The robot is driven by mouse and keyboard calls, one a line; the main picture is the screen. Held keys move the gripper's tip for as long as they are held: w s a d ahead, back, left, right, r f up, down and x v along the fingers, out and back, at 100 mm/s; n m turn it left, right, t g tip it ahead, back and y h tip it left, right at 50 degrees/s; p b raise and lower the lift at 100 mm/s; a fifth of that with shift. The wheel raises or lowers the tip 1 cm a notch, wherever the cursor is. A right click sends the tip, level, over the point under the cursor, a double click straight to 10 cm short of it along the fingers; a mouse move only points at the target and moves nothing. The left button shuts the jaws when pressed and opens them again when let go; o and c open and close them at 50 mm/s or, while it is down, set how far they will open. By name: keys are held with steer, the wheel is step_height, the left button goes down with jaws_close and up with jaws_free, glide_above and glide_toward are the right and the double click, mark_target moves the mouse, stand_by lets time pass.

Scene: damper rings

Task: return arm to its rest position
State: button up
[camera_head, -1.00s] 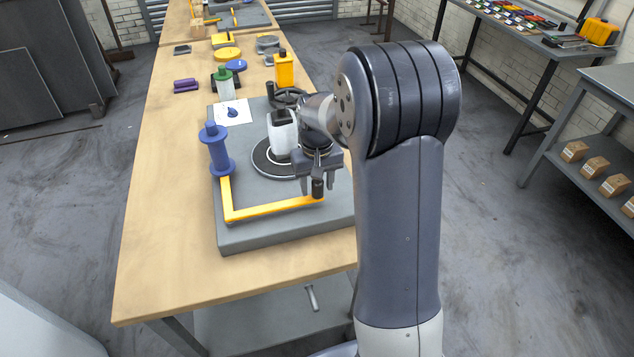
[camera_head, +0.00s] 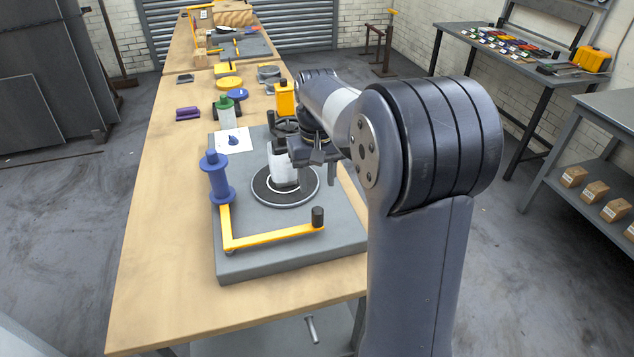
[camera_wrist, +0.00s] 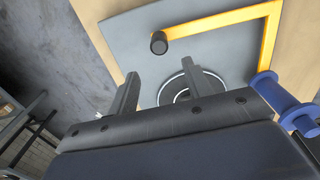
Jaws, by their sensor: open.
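My gripper (camera_head: 318,155) is raised above the grey plate (camera_head: 290,245) on the workbench, beside and partly in front of a white-and-grey cylinder. It is open, and its two fingers (camera_wrist: 160,95) stand apart with nothing between them in the wrist view. Below it is a round black disc (camera_head: 285,195) with a pale ring. The yellow L-shaped bar (camera_head: 265,239) has a black knob (camera_head: 318,217) at its right end, clear of my gripper. A blue spool (camera_head: 216,176) stands at the bar's far left end, and it also shows in the wrist view (camera_wrist: 285,103).
A yellow bottle (camera_head: 285,98), a green-topped bottle (camera_head: 225,112), a white sheet (camera_head: 232,142) and purple pieces (camera_head: 187,114) stand or lie farther back on the wooden bench (camera_head: 150,230). The left part of the bench is clear. A side table (camera_head: 520,55) is at the right.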

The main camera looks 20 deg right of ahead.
mark_target(318, 212)
step_height(318, 212, down, 11)
steer(key=shift+s+f, duration=0.1)
steer(key=shift+s+m, duration=0.3)
steer(key=shift+s, duration=0.3)
stand_by(0.3)
